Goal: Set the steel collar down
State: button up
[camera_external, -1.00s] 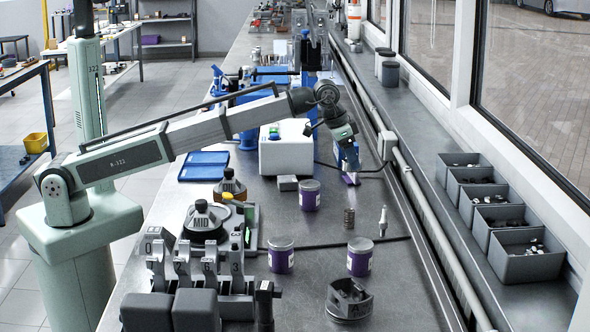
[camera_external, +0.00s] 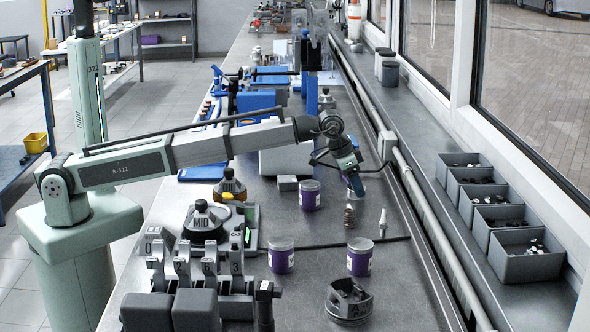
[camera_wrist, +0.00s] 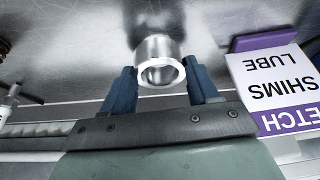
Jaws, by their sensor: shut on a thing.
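The steel collar (camera_wrist: 155,46), a short shiny ring with an open bore, sits between the two blue fingers of my gripper (camera_wrist: 163,88) in the wrist view. My gripper is shut on it. In the external view my gripper (camera_external: 356,188) points down over the right part of the bench, just above and behind a small coil spring (camera_external: 349,219). The collar is too small there to make out clearly, and I cannot tell its exact height above the bench.
A printed card with a purple edge (camera_wrist: 270,80) lies close to the right finger in the wrist view. Purple jars (camera_external: 310,196) and a spark plug (camera_external: 383,222) stand nearby. A piston (camera_external: 349,301) stands nearer the camera. Bare bench (camera_external: 410,285) lies at the right front.

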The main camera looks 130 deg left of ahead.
jog(key=shift+f, duration=0.45)
jog(key=o, duration=1.1)
jog(key=shift+f, duration=0.15)
jog(key=v, duration=1.2)
